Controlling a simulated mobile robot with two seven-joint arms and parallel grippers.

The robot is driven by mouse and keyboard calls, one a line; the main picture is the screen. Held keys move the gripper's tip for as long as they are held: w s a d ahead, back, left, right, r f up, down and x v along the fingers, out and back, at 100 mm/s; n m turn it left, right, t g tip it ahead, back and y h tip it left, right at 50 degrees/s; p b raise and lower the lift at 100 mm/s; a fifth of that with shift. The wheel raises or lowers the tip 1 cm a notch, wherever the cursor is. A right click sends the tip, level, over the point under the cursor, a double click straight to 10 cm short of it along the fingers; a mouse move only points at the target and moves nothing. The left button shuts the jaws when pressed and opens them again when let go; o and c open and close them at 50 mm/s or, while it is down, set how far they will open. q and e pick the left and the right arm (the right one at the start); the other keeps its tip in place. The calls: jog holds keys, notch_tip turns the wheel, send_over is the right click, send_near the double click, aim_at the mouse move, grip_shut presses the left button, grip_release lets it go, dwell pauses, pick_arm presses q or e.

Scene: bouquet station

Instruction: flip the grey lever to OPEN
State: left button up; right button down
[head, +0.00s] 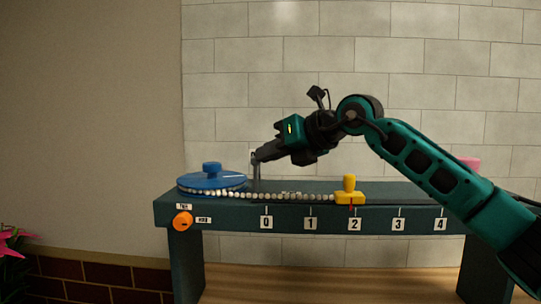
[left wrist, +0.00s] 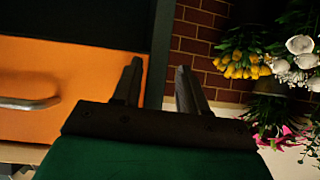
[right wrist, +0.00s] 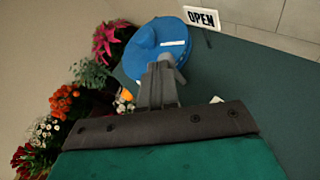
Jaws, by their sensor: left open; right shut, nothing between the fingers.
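A thin grey upright post, which looks like the grey lever (head: 256,180), stands on the dark bench just right of the blue disc (head: 212,181). My right gripper (head: 257,158) is shut and empty, with its tips at the top of this post; I cannot tell whether they touch. In the right wrist view the shut fingers (right wrist: 158,68) point at the blue disc (right wrist: 150,45), and I cannot make out the lever there. My left gripper (left wrist: 160,68) is open and empty.
The bench (head: 300,190) carries a row of white beads, a yellow slider (head: 349,190) near mark 2 and an orange knob (head: 183,221) in front. An orange drawer (left wrist: 60,90) and flowers (left wrist: 245,65) show in the left wrist view.

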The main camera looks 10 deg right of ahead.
jog(key=shift+d+r, duration=0.1)
jog(key=shift+d, duration=0.15)
pick_arm(q)
jog(key=shift+d+r+p, duration=0.15)
jog(key=shift+r+p, duration=0.4)
jog(key=shift+r, duration=0.05)
pick_arm(e)
jog(key=shift+a+r, duration=0.1)
jog(key=shift+r, duration=0.6)
